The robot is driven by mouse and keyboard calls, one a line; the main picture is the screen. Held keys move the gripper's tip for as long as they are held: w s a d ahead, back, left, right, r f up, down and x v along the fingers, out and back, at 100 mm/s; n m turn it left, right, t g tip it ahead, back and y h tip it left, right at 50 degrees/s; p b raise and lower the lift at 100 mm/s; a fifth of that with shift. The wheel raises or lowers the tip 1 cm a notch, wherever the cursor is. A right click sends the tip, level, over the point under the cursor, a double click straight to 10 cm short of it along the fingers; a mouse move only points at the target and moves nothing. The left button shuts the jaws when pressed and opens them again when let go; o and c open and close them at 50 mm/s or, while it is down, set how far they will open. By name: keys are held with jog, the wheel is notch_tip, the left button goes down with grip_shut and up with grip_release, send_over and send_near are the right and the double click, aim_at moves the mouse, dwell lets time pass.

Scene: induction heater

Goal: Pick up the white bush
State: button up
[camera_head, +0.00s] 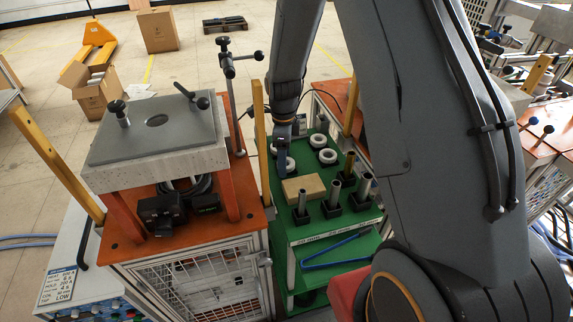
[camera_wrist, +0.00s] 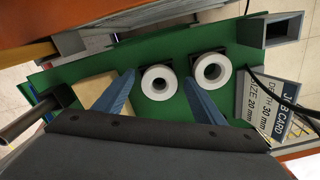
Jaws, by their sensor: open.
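In the wrist view one white bush (camera_wrist: 159,82) is between the tips of my gripper (camera_wrist: 158,76), whose two blue fingers are spread apart. A second white bush (camera_wrist: 212,71) stands just right of it. I cannot tell whether the fingers touch the bush.
A tan block (camera_head: 303,188) lies in front of the bushes, with upright metal tubes (camera_head: 334,194) beside it. The heater's grey plate (camera_head: 156,124) and an orange-topped stand (camera_head: 239,227) are on the left. A job card (camera_wrist: 266,105) is right of the fingers in the wrist view.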

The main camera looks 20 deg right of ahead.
jog(key=shift+c, duration=0.5)
jog(key=c, duration=1.2)
jog(key=shift+r, duration=0.15)
notch_tip(320, 180, up, 17)
jog(key=p, duration=0.3)
jog(key=shift+r, duration=0.15)
